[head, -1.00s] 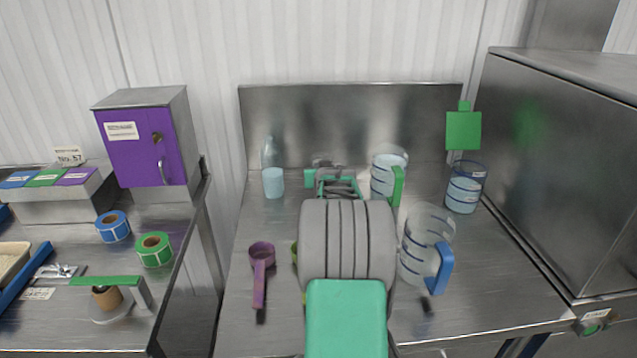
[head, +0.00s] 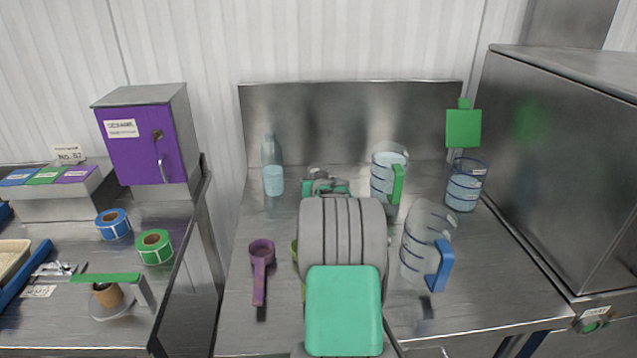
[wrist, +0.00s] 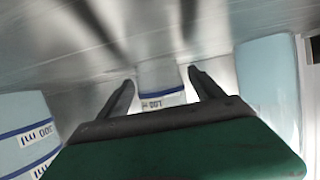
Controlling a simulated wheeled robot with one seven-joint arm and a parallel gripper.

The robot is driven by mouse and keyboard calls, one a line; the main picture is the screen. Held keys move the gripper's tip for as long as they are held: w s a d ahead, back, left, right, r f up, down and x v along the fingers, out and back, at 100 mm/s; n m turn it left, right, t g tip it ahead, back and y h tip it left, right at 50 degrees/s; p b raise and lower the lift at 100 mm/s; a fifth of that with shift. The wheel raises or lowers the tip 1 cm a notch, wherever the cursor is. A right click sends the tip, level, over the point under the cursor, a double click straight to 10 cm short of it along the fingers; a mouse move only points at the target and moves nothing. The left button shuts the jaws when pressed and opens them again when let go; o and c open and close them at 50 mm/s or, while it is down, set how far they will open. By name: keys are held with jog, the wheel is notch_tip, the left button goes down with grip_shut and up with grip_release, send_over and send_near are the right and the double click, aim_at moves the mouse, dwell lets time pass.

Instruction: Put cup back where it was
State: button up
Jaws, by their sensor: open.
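Several clear measuring cups with blue bands stand upright on the steel table. One with a green handle (head: 383,177) is at the back, right of my gripper (head: 325,187). One with a blue handle (head: 420,245) stands nearer, right of my arm. A third (head: 465,187) is at the back right. In the wrist view my gripper (wrist: 158,80) is open. A banded, marked surface (wrist: 160,88) shows beyond and between its fingers; I cannot tell which cup it is or whether it is a reflection. Another marked cup (wrist: 22,140) shows at left. My arm hides part of the table.
A steel back panel (head: 430,115) and a large steel box (head: 560,170) bound the table.

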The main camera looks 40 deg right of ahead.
jog(key=shift+r+p, duration=0.3)
jog(key=shift+p, duration=0.05)
jog(key=b+v, duration=0.1)
jog(key=v, duration=1.1)
jog(key=shift+f, duration=0.15)
